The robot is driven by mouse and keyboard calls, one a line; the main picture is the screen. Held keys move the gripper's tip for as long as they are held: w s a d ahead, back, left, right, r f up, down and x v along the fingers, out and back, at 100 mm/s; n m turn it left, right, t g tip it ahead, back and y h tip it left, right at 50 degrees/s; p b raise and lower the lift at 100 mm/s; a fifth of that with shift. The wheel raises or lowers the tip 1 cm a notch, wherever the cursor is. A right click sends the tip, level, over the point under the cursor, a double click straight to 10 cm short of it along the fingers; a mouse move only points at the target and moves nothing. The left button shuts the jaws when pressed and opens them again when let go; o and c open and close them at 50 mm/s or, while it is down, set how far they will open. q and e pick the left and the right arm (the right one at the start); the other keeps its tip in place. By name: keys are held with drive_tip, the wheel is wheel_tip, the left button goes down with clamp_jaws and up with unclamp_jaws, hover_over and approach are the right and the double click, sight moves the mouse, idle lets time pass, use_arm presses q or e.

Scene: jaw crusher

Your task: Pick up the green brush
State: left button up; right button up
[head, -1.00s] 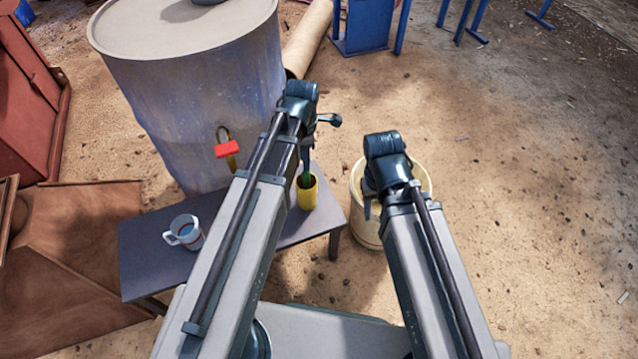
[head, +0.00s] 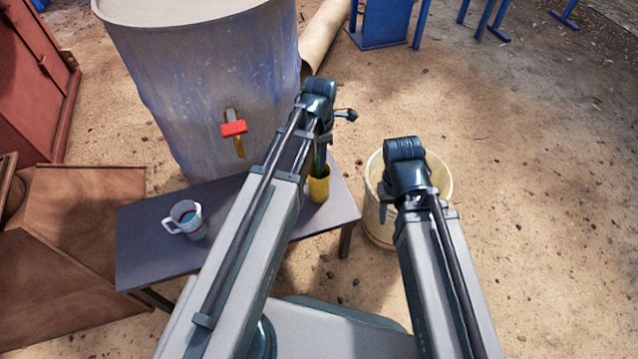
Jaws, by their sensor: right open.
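The green brush (head: 319,166) stands in a yellow cup (head: 319,189) on the right part of a small dark table (head: 150,246). Only a little of its green part shows; the rest is hidden by my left wrist and the cup. My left gripper (head: 322,148) is right above the cup, at the brush. Its fingers are mostly hidden, so I cannot tell whether they touch or grip the brush. My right gripper (head: 384,200) is open, in front of the cream bucket and away from the brush.
A white mug (head: 185,220) with bluish contents stands on the table's left part. Behind it is a large metal drum (head: 205,90) with a red-handled tap (head: 234,129). The cream bucket (head: 440,180) stands right of the table. Sandy ground at the right is open.

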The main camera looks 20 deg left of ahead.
sight(319, 171)
use_arm(q)
drive_tip(key=shift+f+b, duration=0.55)
drive_tip(key=shift+f, duration=0.55)
use_arm(e)
drive_tip(key=shift+f, duration=1.1)
use_arm(q)
drive_tip(key=shift+f, duration=0.1)
use_arm(e)
drive_tip(key=shift+f, duration=0.1)
use_arm(q)
wheel_tip(319, 171, down, 5)
drive_tip(key=b, duration=0.5)
drive_tip(key=shift+a+f, duration=0.1)
drive_tip(key=shift+a, duration=0.05)
use_arm(e)
wheel_tip(319, 171, down, 5)
use_arm(q)
clamp_jaws()
